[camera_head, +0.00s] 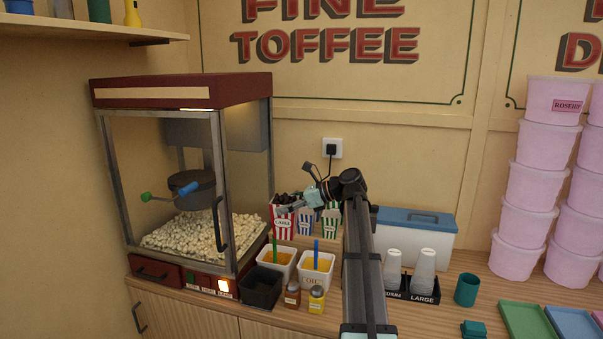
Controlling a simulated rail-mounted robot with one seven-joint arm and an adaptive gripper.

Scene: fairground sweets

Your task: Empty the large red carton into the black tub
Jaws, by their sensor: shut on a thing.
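The large red carton (282,224), red-and-white striped with a "LARGE" label, is upright at the left of a row of striped cartons. Dark contents show at its top. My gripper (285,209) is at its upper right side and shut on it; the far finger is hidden. I cannot tell whether the carton is lifted. The black tub (262,289) stands on the counter in front of the popcorn machine, below and left of the carton. Its inside looks dark, with no contents visible.
A blue-striped carton (305,224) and a green-striped carton (330,226) stand close to the right. Two white tubs with yellow contents (317,278) and two small shakers (292,296) crowd the black tub. The popcorn machine (185,190) borders the left.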

